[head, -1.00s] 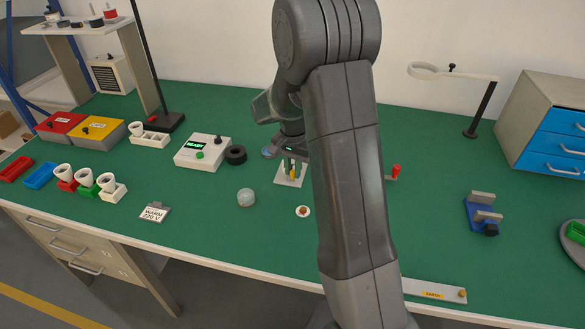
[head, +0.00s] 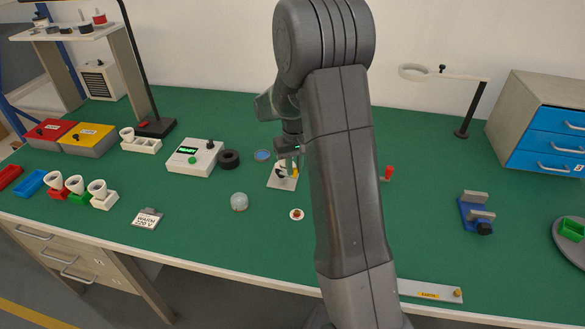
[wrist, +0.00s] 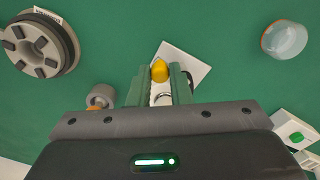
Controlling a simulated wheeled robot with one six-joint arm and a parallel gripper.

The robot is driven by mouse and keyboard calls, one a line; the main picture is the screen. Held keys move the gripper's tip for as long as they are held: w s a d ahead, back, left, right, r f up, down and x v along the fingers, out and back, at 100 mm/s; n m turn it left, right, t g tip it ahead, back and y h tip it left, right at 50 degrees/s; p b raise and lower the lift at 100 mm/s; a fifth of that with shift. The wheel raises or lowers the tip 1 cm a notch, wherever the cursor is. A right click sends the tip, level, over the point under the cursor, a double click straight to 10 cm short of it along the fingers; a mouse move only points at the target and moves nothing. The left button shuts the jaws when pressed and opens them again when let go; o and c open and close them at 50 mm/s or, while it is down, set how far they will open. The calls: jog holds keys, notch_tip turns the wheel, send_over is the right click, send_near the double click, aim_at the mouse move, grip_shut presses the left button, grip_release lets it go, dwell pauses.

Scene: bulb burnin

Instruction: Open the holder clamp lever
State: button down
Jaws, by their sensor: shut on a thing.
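The holder's white base plate (head: 276,185) lies on the green bench in the head view, and part of it shows in the wrist view (wrist: 188,58). Its yellow-tipped clamp lever (wrist: 160,70) is between the green fingers of my gripper (wrist: 160,78). In the head view my gripper (head: 290,163) is just above the plate, with a bit of yellow beside the fingers. The jaws are shut on the lever. A dark part of the holder shows on the plate under the fingers. Most of the clamp is hidden, and I cannot tell the lever's exact angle.
A glass globe (head: 239,202) and a small round disc (head: 297,214) are in front of the holder. A black ring (head: 229,159) and a READY control box (head: 195,156) stand to the left. A red-knobbed crank (head: 388,174) is to the right.

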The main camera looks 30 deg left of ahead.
jog(key=shift+w+a+r+n, duration=0.15)
jog(key=shift+w+n, duration=0.35)
jog(key=shift+n, duration=0.6)
jog(key=c, duration=1.3)
grip_release()
notch_tip(320, 180, up, 14)
jog(key=shift+f, duration=0.15)
jog(key=shift+f, duration=0.1)
notch_tip(320, 180, down, 14)
jog(key=shift+r, duration=0.1)
jog(key=shift+r, duration=0.15)
